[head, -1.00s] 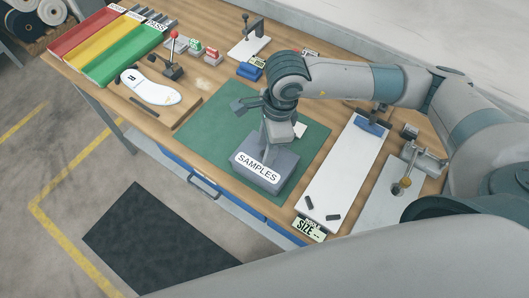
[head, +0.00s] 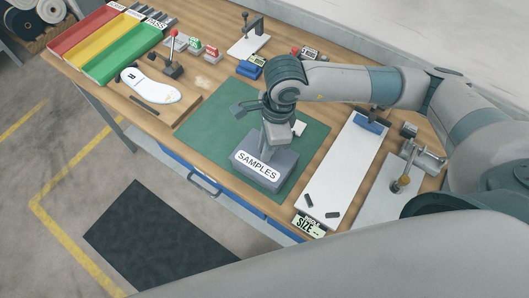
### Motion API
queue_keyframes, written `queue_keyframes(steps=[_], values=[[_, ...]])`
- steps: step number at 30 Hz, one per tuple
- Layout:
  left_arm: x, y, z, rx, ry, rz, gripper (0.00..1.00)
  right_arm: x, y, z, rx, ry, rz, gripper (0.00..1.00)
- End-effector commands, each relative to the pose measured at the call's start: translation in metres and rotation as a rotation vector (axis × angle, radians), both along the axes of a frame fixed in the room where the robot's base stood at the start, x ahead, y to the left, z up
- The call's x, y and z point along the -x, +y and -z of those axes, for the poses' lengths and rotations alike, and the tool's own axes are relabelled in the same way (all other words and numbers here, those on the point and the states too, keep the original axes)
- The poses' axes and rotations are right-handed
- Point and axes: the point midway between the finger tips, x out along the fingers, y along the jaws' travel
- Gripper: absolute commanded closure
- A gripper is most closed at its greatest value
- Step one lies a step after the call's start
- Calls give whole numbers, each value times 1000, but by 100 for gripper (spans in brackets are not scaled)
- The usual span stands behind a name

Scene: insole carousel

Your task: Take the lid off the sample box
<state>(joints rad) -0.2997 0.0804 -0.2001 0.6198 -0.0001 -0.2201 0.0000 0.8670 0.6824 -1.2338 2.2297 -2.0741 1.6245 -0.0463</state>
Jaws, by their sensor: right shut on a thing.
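The sample box (head: 258,178) is grey with a white "SAMPLES" label on its front. It stands on the green mat (head: 206,137) near the front edge of the bench. Its grey lid (head: 287,160) sits on top. My right gripper (head: 268,150) points down at the middle of the lid and is shut on it; the fingers partly hide the grip point. Whether the lid has parted from the box I cannot tell. My left gripper is not in view.
Left are red, yellow and green trays (head: 121,55) and a white insole (head: 150,86) on a wooden board. Right of the mat lies a long white board (head: 340,170) with two small dark pieces, beside a clamp fixture (head: 405,180). The mat's left part is free.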

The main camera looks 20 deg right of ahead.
Motion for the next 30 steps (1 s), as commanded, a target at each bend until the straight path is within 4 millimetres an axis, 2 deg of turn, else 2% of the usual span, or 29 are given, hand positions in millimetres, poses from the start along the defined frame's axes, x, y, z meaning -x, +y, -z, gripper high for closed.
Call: queue_keyframes(steps=[10, 17, 30], values=[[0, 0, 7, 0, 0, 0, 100, -1, 0, -8, -1, -3, -1, 100], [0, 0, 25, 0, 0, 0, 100, -1, 1, -35, -2, -7, -2, 100], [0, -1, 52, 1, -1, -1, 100, 36, -50, -75, 0, -4, 1, 100]])
